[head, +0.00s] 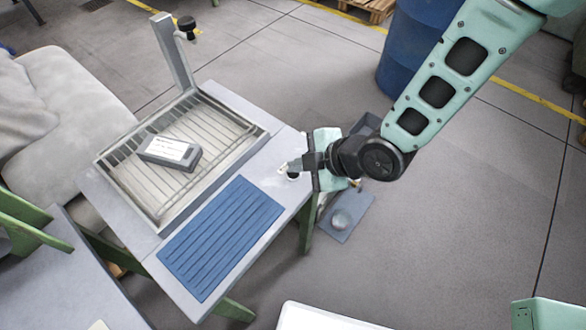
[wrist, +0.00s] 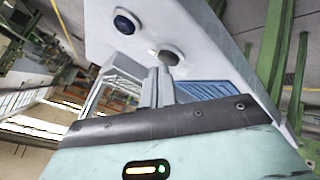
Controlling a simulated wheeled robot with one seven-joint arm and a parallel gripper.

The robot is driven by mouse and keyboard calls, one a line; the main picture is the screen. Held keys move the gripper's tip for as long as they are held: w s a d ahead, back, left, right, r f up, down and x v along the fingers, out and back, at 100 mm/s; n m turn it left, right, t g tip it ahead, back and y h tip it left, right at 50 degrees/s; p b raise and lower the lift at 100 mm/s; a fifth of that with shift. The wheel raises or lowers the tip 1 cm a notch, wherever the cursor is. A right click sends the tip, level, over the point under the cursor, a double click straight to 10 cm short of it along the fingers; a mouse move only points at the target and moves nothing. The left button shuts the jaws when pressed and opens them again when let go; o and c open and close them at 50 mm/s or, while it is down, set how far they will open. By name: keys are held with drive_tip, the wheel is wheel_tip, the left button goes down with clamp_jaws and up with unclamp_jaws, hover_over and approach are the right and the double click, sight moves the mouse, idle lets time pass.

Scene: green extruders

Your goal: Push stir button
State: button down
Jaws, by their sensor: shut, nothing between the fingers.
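Two round buttons sit on the grey tabletop in the wrist view: a dark blue one (wrist: 125,23) and a dark grey one (wrist: 170,56). I see no readable label, so I cannot tell which is the stir button. My gripper (head: 284,168) is shut and empty at the table's right corner in the head view. In the wrist view its closed fingertips (wrist: 159,70) are just beside the dark grey button. I cannot tell whether they touch it. In the head view a small dark spot shows beneath the fingers, and the gripper hides most of that corner.
A metal wire rack basin (head: 215,112) with a grey labelled box (head: 168,151) is set into the table. A ribbed blue mat (head: 222,235) lies in front. A post with a tap (head: 172,50) rises behind. A blue barrel (head: 408,50) stands beyond my arm.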

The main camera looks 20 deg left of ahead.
sight(299, 174)
drive_tip(key=shift+f+b, duration=0.4)
drive_tip(key=shift+r, duration=0.45)
drive_tip(key=shift+r+p, duration=0.15)
drive_tip(key=shift+p, duration=0.15)
drive_tip(key=shift+r+p, duration=1.9)
drive_tip(key=shift+r, duration=1.05)
drive_tip(key=shift+f, duration=0.1)
drive_tip(key=shift+d, duration=0.1)
